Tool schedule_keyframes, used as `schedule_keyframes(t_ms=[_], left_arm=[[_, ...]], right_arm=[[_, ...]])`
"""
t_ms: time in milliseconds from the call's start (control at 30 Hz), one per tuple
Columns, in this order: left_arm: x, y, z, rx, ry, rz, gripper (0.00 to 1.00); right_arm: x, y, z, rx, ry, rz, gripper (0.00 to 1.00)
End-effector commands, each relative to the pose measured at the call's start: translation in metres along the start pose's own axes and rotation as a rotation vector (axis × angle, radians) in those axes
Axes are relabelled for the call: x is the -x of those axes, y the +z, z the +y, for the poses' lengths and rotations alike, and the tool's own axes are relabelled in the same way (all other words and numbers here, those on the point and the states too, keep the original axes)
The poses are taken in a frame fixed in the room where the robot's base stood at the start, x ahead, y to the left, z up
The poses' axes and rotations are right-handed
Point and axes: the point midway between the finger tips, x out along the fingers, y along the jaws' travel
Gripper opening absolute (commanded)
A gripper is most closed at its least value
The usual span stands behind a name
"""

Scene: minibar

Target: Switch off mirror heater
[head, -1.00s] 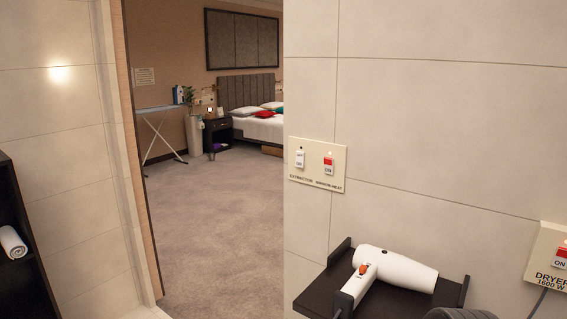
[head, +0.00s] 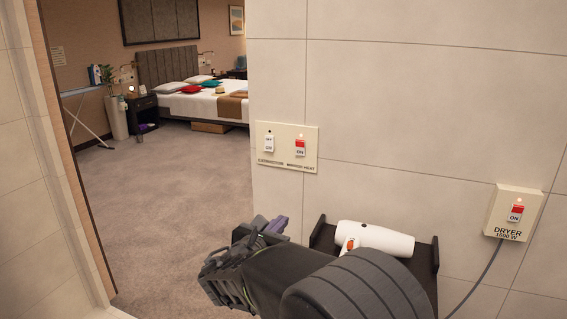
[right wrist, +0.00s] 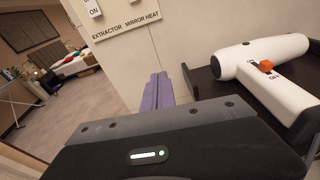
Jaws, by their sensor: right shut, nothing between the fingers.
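The mirror heat switch (head: 300,147) is the right rocker on the cream wall panel (head: 285,165). It shows red above the word ON, and a small light above it is lit. The white extractor switch (head: 269,144) is beside it, with a dark indicator. My right gripper (head: 276,224) is shut and empty, below the panel and apart from it. Its purple fingers (right wrist: 158,88) point towards the wall in the right wrist view, below the panel labels (right wrist: 125,32). The mirror heat switch is mostly cut off there. My left gripper is not in view.
A white hair dryer (head: 375,239) lies on a dark shelf (head: 426,262) close to the right of my gripper. A dryer switch box (head: 513,213) with a cord is farther right. A doorway to a carpeted bedroom (head: 180,205) opens on the left.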

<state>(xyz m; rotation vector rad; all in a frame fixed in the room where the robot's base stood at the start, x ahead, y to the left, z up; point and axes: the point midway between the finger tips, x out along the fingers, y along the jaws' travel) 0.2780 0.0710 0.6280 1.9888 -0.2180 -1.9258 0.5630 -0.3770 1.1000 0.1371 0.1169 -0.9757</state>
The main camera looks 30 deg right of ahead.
Motion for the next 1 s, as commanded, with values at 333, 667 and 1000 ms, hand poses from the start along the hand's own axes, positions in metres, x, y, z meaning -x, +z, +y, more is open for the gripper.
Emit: schedule_keyframes(t_ms=[333,667,1000], left_arm=[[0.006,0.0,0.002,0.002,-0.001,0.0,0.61],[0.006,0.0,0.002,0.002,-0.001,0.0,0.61],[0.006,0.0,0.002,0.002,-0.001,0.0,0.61]], right_arm=[[0.016,0.115,0.006,0.06,0.018,-0.281,0.0],[0.016,0.116,0.006,0.062,0.017,-0.283,0.0],[-0.011,0.123,0.006,0.063,0.014,-0.284,0.0]])
